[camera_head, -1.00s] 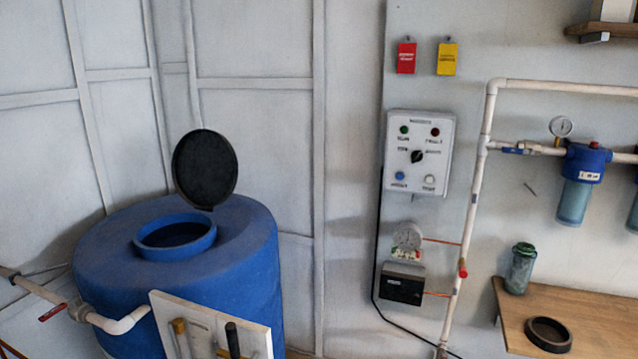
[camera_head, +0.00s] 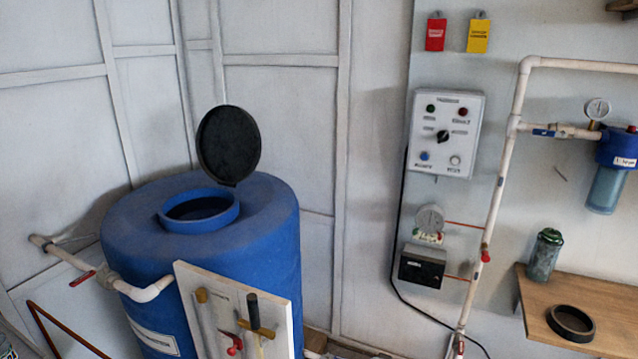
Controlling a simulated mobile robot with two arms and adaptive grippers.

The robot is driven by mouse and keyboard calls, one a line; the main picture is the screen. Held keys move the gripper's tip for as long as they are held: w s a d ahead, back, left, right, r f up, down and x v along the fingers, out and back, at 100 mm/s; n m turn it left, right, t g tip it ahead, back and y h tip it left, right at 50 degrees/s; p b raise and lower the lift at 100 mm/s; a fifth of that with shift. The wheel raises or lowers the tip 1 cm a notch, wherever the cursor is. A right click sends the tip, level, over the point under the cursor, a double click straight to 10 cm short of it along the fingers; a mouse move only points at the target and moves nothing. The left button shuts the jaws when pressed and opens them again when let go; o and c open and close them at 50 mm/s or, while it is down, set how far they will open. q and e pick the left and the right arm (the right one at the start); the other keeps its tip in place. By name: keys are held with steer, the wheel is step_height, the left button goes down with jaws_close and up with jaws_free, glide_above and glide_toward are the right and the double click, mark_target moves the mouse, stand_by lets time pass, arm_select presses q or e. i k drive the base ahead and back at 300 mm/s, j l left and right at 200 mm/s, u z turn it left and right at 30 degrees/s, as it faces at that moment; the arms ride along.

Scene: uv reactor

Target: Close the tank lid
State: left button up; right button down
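The blue tank (camera_head: 255,235) stands left of centre against the pale panelled walls. Its round opening has a raised blue rim (camera_head: 199,222) and shows a dark inside. The black round lid (camera_head: 229,146) stands upright at the back right of the opening, with its lower edge near the tank top. The lid is open. Neither of my grippers is in view.
A white board with hanging tools (camera_head: 238,310) stands close in front of the tank. A white pipe with a red-handled valve (camera_head: 84,278) joins the tank's left side. A control box (camera_head: 445,134) hangs on the wall. A wooden shelf (camera_head: 540,290) is at right.

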mark_target(229, 141)
steer(key=i+l, duration=0.35)
steer(key=i, duration=0.3)
steer(key=i+l+u, duration=0.15)
steer(key=u, duration=0.3)
steer(key=i+l+u, duration=0.25)
steer(key=u, duration=0.2)
steer(key=i+l+u, duration=0.15)
steer(key=u, duration=0.3)
steer(key=l, duration=0.1)
